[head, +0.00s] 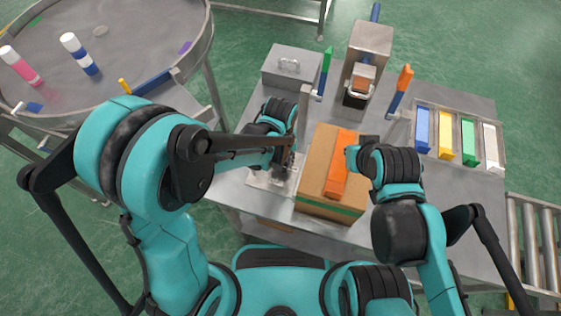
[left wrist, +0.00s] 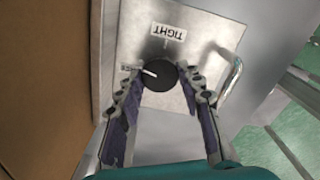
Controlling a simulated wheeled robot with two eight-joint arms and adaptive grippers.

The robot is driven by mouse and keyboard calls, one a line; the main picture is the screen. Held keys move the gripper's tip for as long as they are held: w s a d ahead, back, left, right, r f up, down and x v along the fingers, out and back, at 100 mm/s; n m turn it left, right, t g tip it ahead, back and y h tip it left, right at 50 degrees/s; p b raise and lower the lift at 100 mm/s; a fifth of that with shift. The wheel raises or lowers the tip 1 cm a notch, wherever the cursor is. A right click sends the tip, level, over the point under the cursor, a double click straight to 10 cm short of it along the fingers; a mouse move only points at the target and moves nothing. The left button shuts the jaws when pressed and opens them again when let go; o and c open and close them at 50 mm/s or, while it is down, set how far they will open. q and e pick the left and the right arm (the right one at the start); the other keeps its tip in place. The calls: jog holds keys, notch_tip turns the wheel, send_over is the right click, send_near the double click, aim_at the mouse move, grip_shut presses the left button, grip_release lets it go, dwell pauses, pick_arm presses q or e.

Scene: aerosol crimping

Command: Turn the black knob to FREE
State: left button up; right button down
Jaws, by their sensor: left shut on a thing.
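The black knob (left wrist: 160,75) shows in the left wrist view on a metal plate (left wrist: 210,30). Its white pointer line points left, toward a small label (left wrist: 128,67) too small and partly covered to read. A TIGHT label (left wrist: 168,33), upside down in this view, is above the knob. My left gripper (left wrist: 162,82) has its fingers on both sides of the knob, shut on it. In the head view my left gripper (head: 284,160) reaches down beside the cardboard box and hides the knob. My right gripper (head: 352,158) is at the box's right side; its fingers cannot be made out.
The cardboard box (head: 314,193) with an orange strip (head: 341,165) stands right of my left gripper. A metal case (head: 291,66) and a press-like machine (head: 367,60) stand behind. Coloured bins (head: 445,140) are at the right. A round table (head: 120,45) holds cans at the left.

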pick_arm(q)
jog(key=shift+n, duration=1.2)
jog(key=o, duration=1.2)
jog(key=shift+c, duration=0.2)
jog(key=shift+r, duration=0.1)
notch_tip(320, 180, up, 12)
